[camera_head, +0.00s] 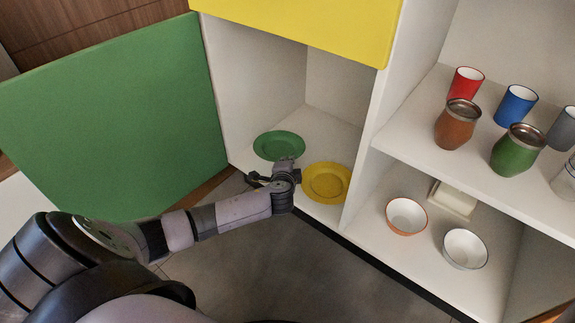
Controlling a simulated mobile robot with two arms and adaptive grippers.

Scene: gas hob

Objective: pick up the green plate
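The green plate (279,143) lies flat at the left on the floor of the open cabinet compartment. My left gripper (257,180) is at the front edge of that compartment, just in front of and below the green plate in the picture. A gap shows between the dark gripper parts and the plate's main area. The gripper is small and partly covered by its own wrist, so I cannot tell whether its fingers are open or shut. The green plate lies apart from it, with nothing on top. My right gripper is not in view.
A yellow plate (326,183) lies right of the green one, close to my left wrist. A green door (110,120) stands open at left, and a yellow door (310,25) is above. Bowls (406,216) and several cups (515,105) fill the shelves right of the divider.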

